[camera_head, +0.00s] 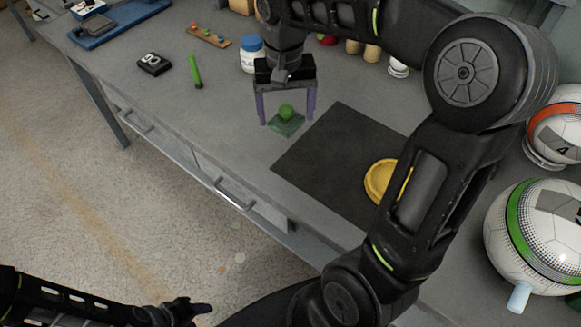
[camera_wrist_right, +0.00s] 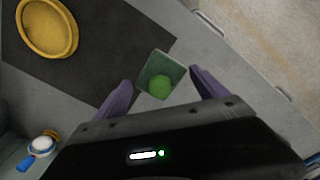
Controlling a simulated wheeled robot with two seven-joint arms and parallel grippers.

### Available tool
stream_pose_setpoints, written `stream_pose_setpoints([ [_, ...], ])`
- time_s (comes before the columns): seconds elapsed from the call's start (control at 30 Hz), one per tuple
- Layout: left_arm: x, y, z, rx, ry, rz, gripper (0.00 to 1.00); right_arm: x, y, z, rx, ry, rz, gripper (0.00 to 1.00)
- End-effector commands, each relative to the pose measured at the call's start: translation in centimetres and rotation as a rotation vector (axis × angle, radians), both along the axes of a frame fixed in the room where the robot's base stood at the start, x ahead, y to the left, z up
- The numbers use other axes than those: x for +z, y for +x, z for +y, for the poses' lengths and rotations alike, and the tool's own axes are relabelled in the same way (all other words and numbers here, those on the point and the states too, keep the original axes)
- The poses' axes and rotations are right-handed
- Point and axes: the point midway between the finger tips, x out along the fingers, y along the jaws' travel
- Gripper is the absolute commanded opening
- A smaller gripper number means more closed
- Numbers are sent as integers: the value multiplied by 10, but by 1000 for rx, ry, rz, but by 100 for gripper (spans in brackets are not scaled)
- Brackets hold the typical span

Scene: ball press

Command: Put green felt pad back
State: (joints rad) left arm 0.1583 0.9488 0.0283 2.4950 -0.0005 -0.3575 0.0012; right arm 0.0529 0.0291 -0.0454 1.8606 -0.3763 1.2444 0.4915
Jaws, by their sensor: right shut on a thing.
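The green felt pad (camera_head: 285,124) is a flat green square with a round green knob on top. It is between the fingers of my right gripper (camera_head: 287,115), at the left corner of the dark mat. In the right wrist view the pad (camera_wrist_right: 162,72) and its knob show between the purple fingertips (camera_wrist_right: 160,85). The right gripper is shut on the pad; whether the pad touches the table is hard to tell. My left gripper (camera_head: 187,309) is low at the bottom left, away from the table, and its jaws are unclear.
The dark mat (camera_head: 325,150) bears a yellow round dish (camera_head: 377,180), partly behind my right arm. A white bottle (camera_head: 251,60), green marker (camera_head: 195,72) and black block (camera_head: 154,64) stand left of the gripper. Large balls (camera_head: 535,240) sit at right.

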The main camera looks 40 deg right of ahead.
Motion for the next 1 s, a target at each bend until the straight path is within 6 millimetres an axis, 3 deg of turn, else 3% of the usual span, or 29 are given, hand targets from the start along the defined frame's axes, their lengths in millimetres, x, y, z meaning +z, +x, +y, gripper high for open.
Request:
stream_pose_setpoints([
  [0.03,-8,1,0,0,-1,-2,48,-5,-5,-4,-19,-1,-3,44],
  [0.43,-5,1,0,-1,0,-4,48,-4,-8,-6,-33,-2,2,44],
  [0.8,-6,1,0,0,-1,-3,48,-60,-9,-6,-32,-1,3,44],
  [1.0,-6,1,0,0,-1,-3,48,-64,-8,-6,-32,-1,0,44],
])
